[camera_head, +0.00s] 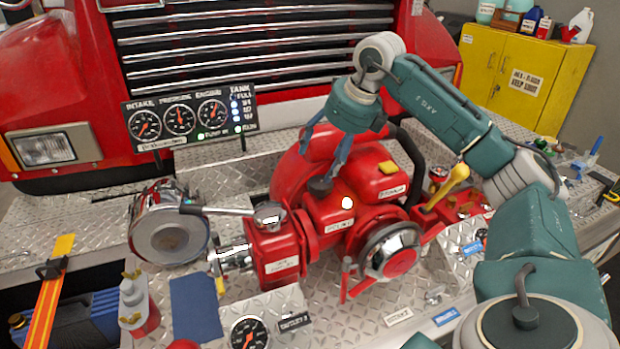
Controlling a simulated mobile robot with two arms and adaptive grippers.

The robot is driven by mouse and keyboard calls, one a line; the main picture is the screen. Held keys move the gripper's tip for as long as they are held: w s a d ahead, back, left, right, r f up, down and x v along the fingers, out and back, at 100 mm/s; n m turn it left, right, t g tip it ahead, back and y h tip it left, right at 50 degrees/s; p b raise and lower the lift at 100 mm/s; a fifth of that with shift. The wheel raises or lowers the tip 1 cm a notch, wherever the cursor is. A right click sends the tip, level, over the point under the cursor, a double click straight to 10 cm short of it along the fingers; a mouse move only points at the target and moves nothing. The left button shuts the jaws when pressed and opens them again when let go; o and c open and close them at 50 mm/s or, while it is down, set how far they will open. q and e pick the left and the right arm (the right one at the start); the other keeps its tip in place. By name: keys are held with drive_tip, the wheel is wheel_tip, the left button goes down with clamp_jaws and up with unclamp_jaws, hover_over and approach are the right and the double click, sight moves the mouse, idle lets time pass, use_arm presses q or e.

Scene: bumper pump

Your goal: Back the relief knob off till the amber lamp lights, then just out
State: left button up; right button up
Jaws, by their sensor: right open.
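A dark round knob (320,187) stands on top of the red pump (330,215), and I take it for the relief knob. A small round lamp (347,203) beside it looks bright and pale; I cannot tell if that is amber light or a reflection. My right gripper (320,162) points down from above with its blue fingers apart. The fingertips are close over the knob, one on each side in the picture; I cannot tell whether they touch it. My left gripper is out of view.
A gauge panel (190,118) with lit lamps stands behind the pump. A small gauge (249,333) sits in front. My right arm covers much of the right side.

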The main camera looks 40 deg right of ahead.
sight(321, 181)
drive_tip(key=shift+h, duration=0.3)
drive_tip(key=f, duration=0.3)
drive_tip(key=w+d+f+p, duration=0.1)
drive_tip(key=f, duration=0.1)
drive_tip(key=w+d+f+p, duration=0.1)
drive_tip(key=f, duration=0.2)
drive_tip(key=shift+w+f, duration=0.25)
drive_tip(key=shift+f, duration=0.05)
drive_tip(key=shift+w+a+f+p, duration=0.1)
drive_tip(key=shift+w+f+p, duration=0.15)
drive_tip(key=shift+f, duration=0.2)
drive_tip(key=shift+s, duration=0.1)
drive_tip(key=shift+c, duration=0.2)
